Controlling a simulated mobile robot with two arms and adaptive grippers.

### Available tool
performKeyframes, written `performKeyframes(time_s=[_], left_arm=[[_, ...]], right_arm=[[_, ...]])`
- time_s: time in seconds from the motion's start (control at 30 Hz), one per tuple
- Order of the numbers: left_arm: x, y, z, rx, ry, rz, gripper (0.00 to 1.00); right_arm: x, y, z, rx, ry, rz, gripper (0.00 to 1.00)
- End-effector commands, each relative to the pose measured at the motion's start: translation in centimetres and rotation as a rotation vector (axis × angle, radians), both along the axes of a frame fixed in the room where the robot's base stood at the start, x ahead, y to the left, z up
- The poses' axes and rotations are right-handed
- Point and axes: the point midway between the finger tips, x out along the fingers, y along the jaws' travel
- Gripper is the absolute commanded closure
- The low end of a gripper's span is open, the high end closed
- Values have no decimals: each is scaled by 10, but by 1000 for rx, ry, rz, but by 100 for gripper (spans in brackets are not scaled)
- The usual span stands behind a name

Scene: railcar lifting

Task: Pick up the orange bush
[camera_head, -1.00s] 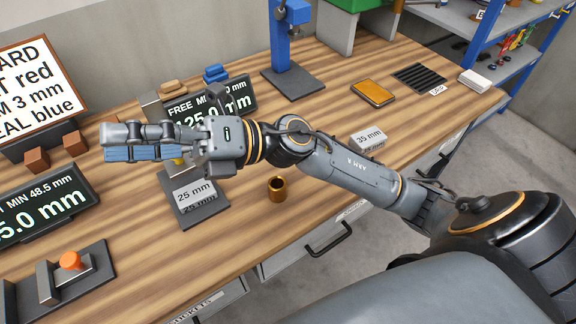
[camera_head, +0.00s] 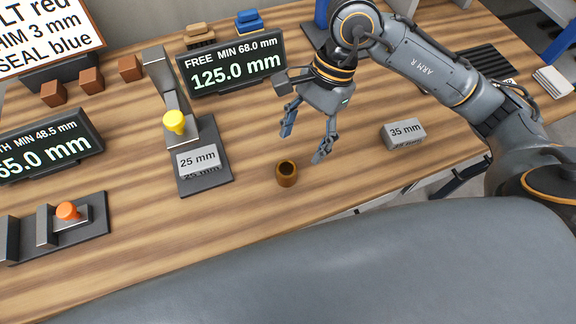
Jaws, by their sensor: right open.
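The orange bush (camera_head: 287,179), a small brown-orange ring with a dark hole on top, stands upright on the wooden bench near its front edge. My right gripper (camera_head: 305,143) is open and points down, its fingers spread and empty. In the picture it is just above and slightly right of the bush, apart from it. The whole bush shows. My left gripper is out of view.
Left of the bush is a stand with a yellow knob (camera_head: 174,122) and a 25 mm block (camera_head: 198,161). A 35 mm block (camera_head: 404,134) lies to the right. Displays (camera_head: 232,65) stand behind. An orange knob (camera_head: 68,210) sits on a fixture at left. Bench around the bush is clear.

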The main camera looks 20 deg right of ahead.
Motion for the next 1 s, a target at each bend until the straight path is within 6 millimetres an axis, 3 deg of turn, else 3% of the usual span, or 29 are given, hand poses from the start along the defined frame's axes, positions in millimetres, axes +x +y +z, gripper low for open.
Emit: performKeyframes(time_s=[0.2, 0.47, 0.7, 1.0], left_arm=[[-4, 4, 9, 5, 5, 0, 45], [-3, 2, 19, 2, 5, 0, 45], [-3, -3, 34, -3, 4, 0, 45], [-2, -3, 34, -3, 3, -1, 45]], right_arm=[[-7, 13, -33, 2, 4, -1, 35], [-9, 23, -50, 4, 5, -2, 35], [-10, 37, -82, 3, 4, -3, 35], [-11, 39, -90, 2, 0, -2, 35]])
